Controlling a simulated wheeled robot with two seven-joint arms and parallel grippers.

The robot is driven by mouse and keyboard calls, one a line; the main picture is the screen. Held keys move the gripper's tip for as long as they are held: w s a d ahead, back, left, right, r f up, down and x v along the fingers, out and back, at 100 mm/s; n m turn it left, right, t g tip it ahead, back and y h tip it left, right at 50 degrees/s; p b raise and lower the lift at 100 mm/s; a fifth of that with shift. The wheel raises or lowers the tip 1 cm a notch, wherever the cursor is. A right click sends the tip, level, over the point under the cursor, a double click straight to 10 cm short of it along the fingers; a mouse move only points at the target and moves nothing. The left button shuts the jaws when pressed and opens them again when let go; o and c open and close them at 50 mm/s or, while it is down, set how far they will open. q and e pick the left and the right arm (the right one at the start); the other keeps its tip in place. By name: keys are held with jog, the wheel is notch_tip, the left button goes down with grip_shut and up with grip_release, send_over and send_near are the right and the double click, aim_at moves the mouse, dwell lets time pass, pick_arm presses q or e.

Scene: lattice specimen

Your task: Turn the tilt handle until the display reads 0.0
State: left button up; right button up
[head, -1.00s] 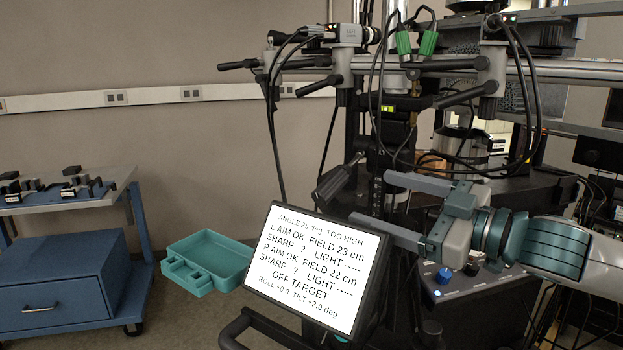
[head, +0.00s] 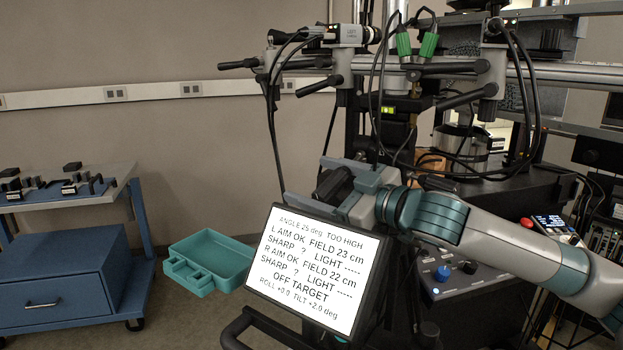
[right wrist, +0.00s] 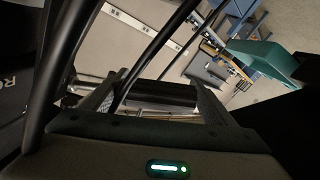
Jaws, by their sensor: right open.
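The display (head: 312,268) is a tilted screen at the lower middle of the head view. It reads ANGLE 25 deg TOO HIGH, OFF TARGET, ROLL +0.0 and TILT +2.0 deg. A black handle (head: 334,184), which looks like the tilt handle, sticks out just above the screen. My right gripper (head: 318,182) is open, with its fingers on either side of this handle. In the right wrist view a black cylinder (right wrist: 162,95) lies between the two fingers; contact cannot be told. My left gripper is not in view.
Cables hang from the camera rail (head: 545,73) above my right arm. A control box with a blue knob (head: 442,273) sits below the arm. A teal tray (head: 210,260) lies on the floor, and a blue cart (head: 60,280) stands at the left.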

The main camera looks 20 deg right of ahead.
jog(key=shift+w+a, duration=0.45)
jog(key=shift+w, duration=0.1)
jog(key=c, duration=1)
jog(key=shift+c, duration=0.2)
